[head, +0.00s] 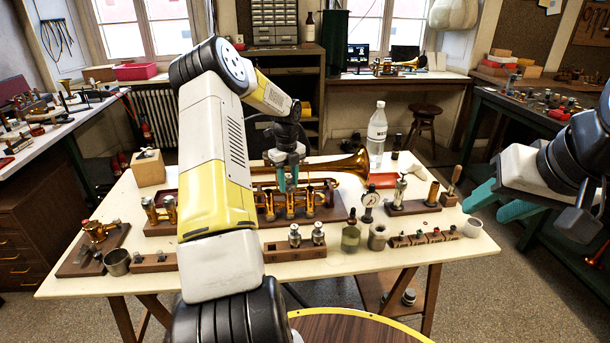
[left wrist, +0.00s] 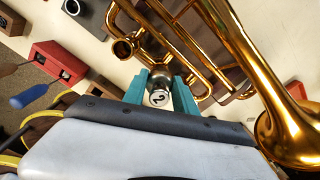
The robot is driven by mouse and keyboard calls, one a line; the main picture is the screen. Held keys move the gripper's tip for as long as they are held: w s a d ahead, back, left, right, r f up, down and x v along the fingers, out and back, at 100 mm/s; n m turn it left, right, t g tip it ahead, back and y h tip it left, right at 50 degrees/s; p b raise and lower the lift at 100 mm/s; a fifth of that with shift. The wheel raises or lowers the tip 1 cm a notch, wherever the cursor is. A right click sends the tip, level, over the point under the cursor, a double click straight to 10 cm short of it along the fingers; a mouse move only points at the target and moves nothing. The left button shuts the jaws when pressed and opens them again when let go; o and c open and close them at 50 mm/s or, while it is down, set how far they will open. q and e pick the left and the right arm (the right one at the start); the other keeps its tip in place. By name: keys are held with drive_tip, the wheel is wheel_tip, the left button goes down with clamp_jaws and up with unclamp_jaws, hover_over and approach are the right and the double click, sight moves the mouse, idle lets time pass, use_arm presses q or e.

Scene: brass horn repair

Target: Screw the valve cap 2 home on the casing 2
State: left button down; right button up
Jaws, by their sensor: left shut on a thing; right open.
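The brass horn (head: 350,166) lies on a wooden stand at the middle of the bench, with its upright valve casings in a row and its bell to the right. My left gripper (head: 288,182) points down over the middle casing, casing 2 (head: 289,203). In the left wrist view the teal fingers of my left gripper (left wrist: 160,93) are shut on valve cap 2 (left wrist: 159,98), a silver cap marked "2". The cap is at the horn's tubing (left wrist: 206,55); its seating on the casing is hidden. My right gripper (head: 497,203) is open and empty, off the bench's right side.
Two silver-topped parts stand in a wooden block (head: 296,255) at the front. A metal cup (head: 117,262), a dial gauge (head: 370,200), a jar (head: 350,238) and a white cup (head: 473,228) stand around the horn. A plastic bottle (head: 377,133) stands behind.

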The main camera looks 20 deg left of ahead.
use_arm(q)
drive_tip(key=shift+m, duration=0.8)
drive_tip(key=shift+m, duration=0.3)
drive_tip(key=c, duration=0.9)
unclamp_jaws()
drive_tip(key=shift+m, duration=0.3)
drive_tip(key=shift+r, duration=0.1)
